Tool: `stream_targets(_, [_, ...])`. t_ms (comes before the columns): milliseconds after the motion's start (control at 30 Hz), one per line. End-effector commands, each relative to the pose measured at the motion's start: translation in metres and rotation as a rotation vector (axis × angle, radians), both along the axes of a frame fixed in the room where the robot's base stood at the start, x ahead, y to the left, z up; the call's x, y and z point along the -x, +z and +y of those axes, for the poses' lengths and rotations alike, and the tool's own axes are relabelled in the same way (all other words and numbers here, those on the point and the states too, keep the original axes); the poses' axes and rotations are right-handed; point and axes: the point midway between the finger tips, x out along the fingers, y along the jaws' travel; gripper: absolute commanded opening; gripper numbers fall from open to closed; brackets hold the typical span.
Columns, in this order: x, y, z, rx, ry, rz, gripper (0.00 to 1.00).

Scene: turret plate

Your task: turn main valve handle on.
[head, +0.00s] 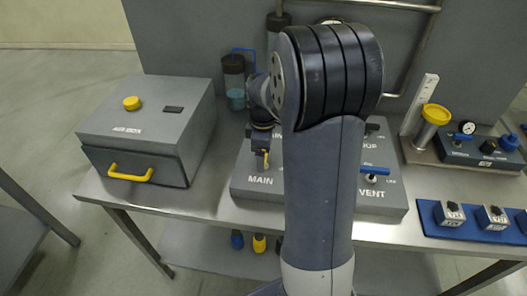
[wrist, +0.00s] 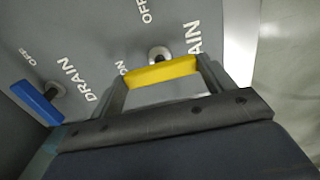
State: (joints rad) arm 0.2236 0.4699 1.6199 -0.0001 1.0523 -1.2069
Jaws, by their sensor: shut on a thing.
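The main valve handle is a yellow bar (wrist: 160,73) on a metal stem, seen between my fingers in the wrist view. My gripper (head: 263,153) is over the MAIN corner of the grey valve panel (head: 240,190) and is shut on this handle. A small bit of yellow (head: 266,161) shows at the fingertips in the head view. In the wrist view, ON and OFF labels lie near the stem, with ON partly hidden. I cannot tell exactly which label the handle points to.
A blue drain handle (wrist: 37,102) is left of my gripper in the wrist view. A blue vent handle (head: 374,169) is at the panel's right. My arm hides the panel's middle.

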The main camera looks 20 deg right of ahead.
Motion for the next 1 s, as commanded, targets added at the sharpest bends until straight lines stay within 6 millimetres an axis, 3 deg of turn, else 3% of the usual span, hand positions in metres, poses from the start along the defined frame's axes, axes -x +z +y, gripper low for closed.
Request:
stream_targets(433, [-0.0006,0.0007,0.0001,0.0,0.013,-0.002,0.55])
stream_targets(467, [-0.0005,0.0007,0.0,0.0,0.013,-0.002,0.78])
stream_targets(700, [-0.0003,0.0004,0.0001,0.001,0.011,-0.001,0.98])
stream_targets(1000, [-0.0005,0.0026,-0.0001,0.0,0.01,-0.002,0.99])
